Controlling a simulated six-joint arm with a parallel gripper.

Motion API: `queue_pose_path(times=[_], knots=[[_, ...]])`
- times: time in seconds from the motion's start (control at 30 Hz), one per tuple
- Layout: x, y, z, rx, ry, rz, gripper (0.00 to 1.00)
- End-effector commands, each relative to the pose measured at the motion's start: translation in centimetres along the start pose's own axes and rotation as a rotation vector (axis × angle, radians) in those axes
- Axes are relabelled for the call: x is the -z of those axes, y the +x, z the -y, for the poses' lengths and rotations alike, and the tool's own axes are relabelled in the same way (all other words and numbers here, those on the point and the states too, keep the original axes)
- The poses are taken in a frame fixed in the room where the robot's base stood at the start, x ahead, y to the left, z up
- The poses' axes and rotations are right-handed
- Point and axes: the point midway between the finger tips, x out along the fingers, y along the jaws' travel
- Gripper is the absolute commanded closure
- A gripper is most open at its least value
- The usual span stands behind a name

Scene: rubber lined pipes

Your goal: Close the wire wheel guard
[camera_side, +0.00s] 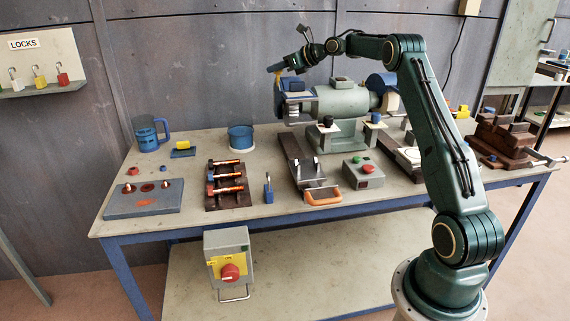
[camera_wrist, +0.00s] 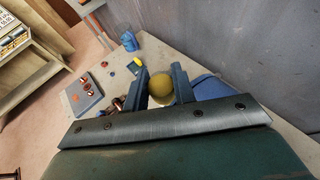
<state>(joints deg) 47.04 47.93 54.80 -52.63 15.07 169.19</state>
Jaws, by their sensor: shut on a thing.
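The bench grinder (camera_side: 340,101) is a grey-green machine at the back of the table. A blue guard (camera_side: 292,85) sits at its left end, under my gripper (camera_side: 280,69). Another blue guard (camera_side: 376,82) is at its right end, partly behind my arm. I cannot tell for certain which end carries the wire wheel. In the wrist view, my gripper (camera_wrist: 160,80) is shut on a round yellow knob (camera_wrist: 160,88), with one finger on each side. A blue surface (camera_wrist: 208,88) shows just right of the fingers. The knob's link to the guard is hidden.
A blue mug (camera_side: 148,134), a blue tub (camera_side: 241,137) and a rack with orange-handled tools (camera_side: 227,184) stand left of the grinder. A control box (camera_side: 363,171) with red and green buttons is in front. The wall is close behind the grinder.

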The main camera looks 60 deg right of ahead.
Motion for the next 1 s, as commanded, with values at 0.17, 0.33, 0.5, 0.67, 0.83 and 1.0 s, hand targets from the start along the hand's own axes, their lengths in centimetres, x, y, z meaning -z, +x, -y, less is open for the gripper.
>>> queue_pose_path(times=[0.17, 0.33, 0.5, 0.67, 0.83, 1.0], knots=[[-0.1, 0.0, 0.1, 0.003, -0.001, 0.003, 0.52], [-0.1, 0.0, 0.0, 0.003, 0.000, 0.002, 0.52], [-0.1, -0.1, 0.0, 0.003, 0.000, 0.001, 0.52], [-0.1, -0.8, 0.1, 0.004, 0.000, 0.001, 0.52], [-0.1, -2.4, 0.1, 0.004, 0.000, 0.002, 0.52], [-0.1, -5.1, 0.1, 0.006, 0.000, 0.002, 0.52]])
